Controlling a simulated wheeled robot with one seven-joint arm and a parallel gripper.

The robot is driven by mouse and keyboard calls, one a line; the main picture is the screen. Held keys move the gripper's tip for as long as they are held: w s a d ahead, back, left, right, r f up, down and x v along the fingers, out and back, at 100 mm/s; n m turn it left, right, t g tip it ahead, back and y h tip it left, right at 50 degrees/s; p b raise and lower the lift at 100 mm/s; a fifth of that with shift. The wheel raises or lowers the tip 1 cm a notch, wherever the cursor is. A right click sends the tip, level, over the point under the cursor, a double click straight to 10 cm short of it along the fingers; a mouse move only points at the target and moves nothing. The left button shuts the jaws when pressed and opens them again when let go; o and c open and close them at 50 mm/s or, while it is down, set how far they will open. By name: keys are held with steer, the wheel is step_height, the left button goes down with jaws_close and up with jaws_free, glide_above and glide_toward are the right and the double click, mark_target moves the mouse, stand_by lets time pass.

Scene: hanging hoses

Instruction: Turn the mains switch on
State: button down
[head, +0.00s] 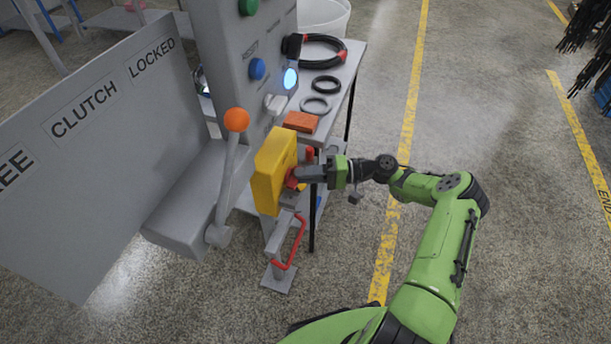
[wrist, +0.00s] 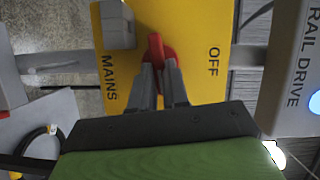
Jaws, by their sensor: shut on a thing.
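The mains switch is a yellow box (head: 268,172) on a stand beside the grey machine; it also fills the top of the wrist view (wrist: 190,25). Its red handle (wrist: 155,50) sits on the yellow face, with the words MAINS and OFF on either side. My gripper (head: 298,176) reaches the box from the right in the head view. In the wrist view its fingers (wrist: 160,72) are closed on the red handle's near end. The fingers hide part of the handle.
A lever with an orange knob (head: 236,120) stands left of the box, by a CLUTCH sign (head: 85,108). A red looped handle (head: 292,243) is below the box. Behind is a table with black rings (head: 327,84) and an orange block (head: 301,121). The floor to the right is open.

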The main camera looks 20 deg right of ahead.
steer(key=shift+f+m, duration=0.15)
steer(key=shift+m, duration=0.45)
steer(key=shift+m+y, duration=0.3)
steer(key=shift+y, duration=0.1)
steer(key=c, duration=1.1)
jaws_free()
steer(key=shift+d, duration=0.1)
steer(key=b+v, duration=0.1)
steer(key=v, duration=1.4)
steer(key=shift+s+d, duration=0.1)
steer(key=shift+d, duration=0.2)
